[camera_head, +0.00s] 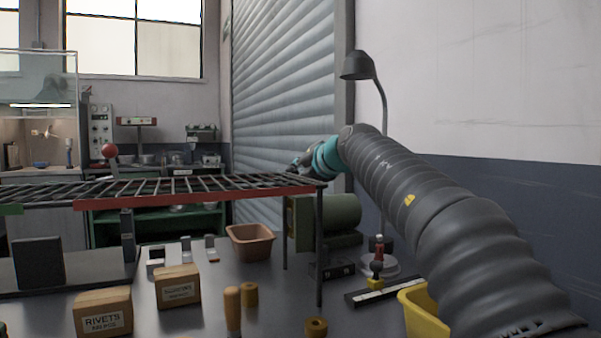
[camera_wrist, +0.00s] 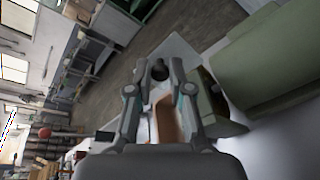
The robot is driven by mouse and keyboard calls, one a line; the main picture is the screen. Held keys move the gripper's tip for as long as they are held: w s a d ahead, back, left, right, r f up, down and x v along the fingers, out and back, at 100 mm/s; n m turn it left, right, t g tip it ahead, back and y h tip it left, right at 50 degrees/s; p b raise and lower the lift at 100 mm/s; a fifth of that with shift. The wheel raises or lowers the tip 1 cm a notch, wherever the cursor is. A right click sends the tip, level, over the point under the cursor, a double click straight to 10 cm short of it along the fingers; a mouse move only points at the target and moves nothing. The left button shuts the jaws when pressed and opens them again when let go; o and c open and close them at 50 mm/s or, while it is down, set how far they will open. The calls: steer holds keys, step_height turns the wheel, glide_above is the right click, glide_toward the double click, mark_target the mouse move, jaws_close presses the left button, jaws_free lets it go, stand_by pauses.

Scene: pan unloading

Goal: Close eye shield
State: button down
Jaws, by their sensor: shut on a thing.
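A green bench machine (camera_head: 345,215) stands under the right end of the rack in the head view. Its large green body (camera_wrist: 275,60) fills the right of the wrist view, with a smaller olive part (camera_wrist: 222,98) beside my gripper. In the head view my gripper (camera_head: 300,164) is just above the machine, partly hidden by the rack and my wrist. I cannot clearly make out the eye shield panel or whether the knob belongs to it.
A red-edged wire rack (camera_head: 200,196) on legs stands over the bench, close under my gripper. A brown bin (camera_head: 250,241), cardboard boxes (camera_head: 178,286), a red-capped bottle (camera_head: 379,247) and a yellow bin (camera_head: 416,308) stand around. A lamp (camera_head: 358,66) rises behind my arm.

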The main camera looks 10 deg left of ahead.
steer(key=c, duration=1.1)
jaws_free()
steer(key=shift+o, duration=0.2)
steer(key=v, duration=1.2)
